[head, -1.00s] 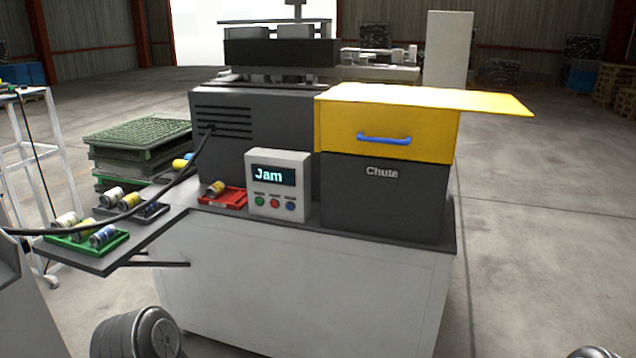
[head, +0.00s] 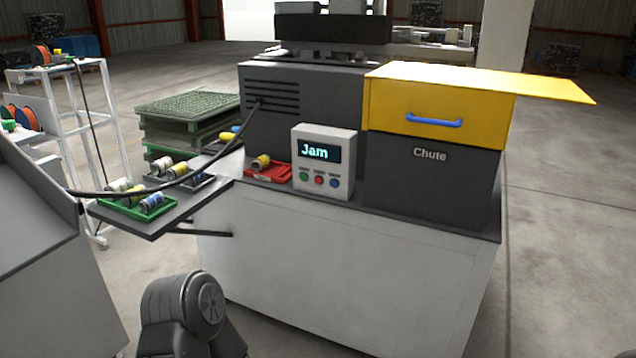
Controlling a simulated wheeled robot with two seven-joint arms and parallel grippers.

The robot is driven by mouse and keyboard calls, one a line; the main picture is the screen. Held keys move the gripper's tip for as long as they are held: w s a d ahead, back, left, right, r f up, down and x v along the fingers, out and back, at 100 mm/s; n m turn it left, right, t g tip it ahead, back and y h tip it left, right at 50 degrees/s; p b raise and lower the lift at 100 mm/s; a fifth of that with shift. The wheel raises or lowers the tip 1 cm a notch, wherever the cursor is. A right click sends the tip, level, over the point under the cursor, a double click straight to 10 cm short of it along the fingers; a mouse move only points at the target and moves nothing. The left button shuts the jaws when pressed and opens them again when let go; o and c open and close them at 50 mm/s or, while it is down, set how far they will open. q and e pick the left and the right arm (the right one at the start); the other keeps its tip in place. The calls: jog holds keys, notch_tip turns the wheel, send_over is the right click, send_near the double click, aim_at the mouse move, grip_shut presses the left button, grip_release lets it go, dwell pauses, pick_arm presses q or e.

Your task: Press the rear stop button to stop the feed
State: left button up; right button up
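A light control box (head: 343,181) stands on the front of the dark machine (head: 315,100), with a screen (head: 320,151) reading "Jam". I cannot identify a rear stop button in this view, and the machine's far side is hidden. Neither of my grippers is in view; only a grey part of my arm shows at the bottom.
A yellow chute cover (head: 400,105) with a blue handle sits on the right; its top plate juts out rightward. A side shelf (head: 160,225) holds trays of rolls, and a cable hangs across it. A white rack (head: 85,120) stands left. Floor at right is open.

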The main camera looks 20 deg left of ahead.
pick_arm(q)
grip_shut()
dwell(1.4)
